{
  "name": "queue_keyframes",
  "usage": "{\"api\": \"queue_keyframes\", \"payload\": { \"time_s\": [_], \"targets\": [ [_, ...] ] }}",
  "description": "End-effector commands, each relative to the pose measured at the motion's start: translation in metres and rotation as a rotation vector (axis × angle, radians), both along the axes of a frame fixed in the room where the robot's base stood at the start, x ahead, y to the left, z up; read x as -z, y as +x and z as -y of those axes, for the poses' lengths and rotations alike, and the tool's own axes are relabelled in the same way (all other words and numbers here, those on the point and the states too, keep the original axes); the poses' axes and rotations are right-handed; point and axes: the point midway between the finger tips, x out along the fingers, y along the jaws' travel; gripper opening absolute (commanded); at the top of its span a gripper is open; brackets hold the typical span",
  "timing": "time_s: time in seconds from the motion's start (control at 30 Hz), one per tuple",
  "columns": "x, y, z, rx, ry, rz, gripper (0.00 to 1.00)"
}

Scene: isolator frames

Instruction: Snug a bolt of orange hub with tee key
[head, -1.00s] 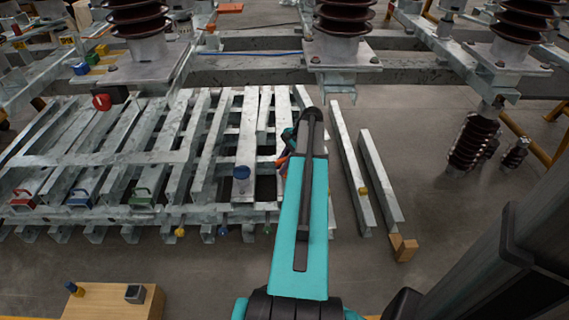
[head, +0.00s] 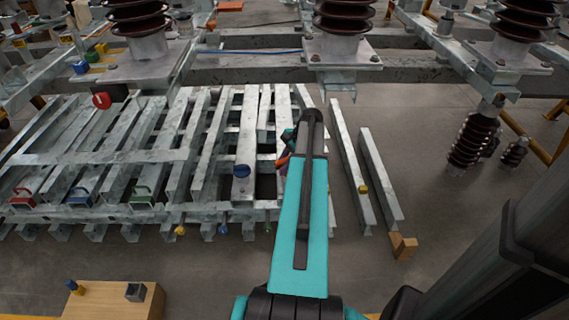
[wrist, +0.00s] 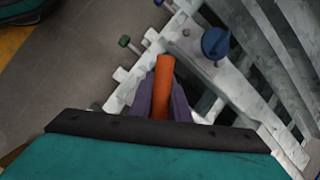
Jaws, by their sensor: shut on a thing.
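In the wrist view my gripper (wrist: 163,90) is shut on an orange cylinder (wrist: 164,72), held between two purple-grey fingers. Its far end points up the picture, over the edge of a pale metal frame. Its lower part is hidden, so I cannot tell whether a cross bar makes it the tee key. In the head view my arm hides most of the gripper; a small orange-red piece (head: 283,161) shows just left of the arm. I cannot make out an orange hub or its bolt for certain in either view.
A galvanized slatted frame (head: 150,157) fills the left and middle. A blue round knob (head: 242,172) stands on it, also in the wrist view (wrist: 215,43).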

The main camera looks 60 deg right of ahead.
Motion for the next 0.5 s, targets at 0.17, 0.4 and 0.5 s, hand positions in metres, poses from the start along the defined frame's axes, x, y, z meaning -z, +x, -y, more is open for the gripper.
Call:
{"api": "queue_keyframes", "payload": {
  "time_s": [0.17, 0.4, 0.5],
  "targets": [
    [0.0028, 0.0001, 0.0001, 0.000, 0.000, 0.000, 0.00],
    [0.0067, 0.0001, 0.0000, 0.000, 0.000, 0.000, 0.00],
    [0.0082, 0.0001, -0.0001, 0.000, 0.000, 0.000, 0.00]
  ]
}}
